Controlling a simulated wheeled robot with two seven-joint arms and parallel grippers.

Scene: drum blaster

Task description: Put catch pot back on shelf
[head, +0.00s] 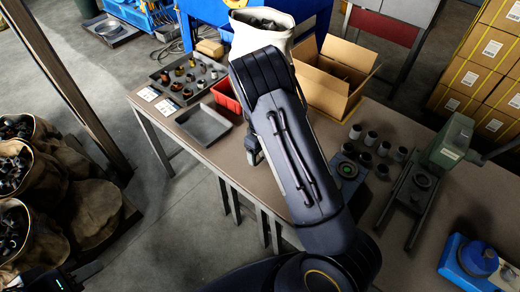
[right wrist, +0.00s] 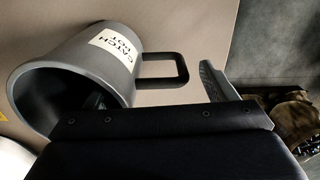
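The catch pot (right wrist: 80,65) is a grey metal pot with a white label and a black loop handle (right wrist: 182,70). In the right wrist view its mouth faces the lower left; some dark shapes show inside. In the head view my right arm hides it. My right gripper reaches over the table; one finger (right wrist: 215,82) stands just right of the handle, with a gap between them. That finger also shows in the head view (head: 252,148). The other finger is not clearly seen. My left gripper (head: 88,272) is partly visible at the bottom left, off the table. No shelf is identifiable.
The table (head: 400,130) holds a parts tray (head: 188,75), an empty tray (head: 203,124), a red bin (head: 226,95), an open carton (head: 335,78), several small cups (head: 365,160) and a green press (head: 450,142). A white sack (head: 262,30) stands behind. Filled sacks (head: 30,170) line the left.

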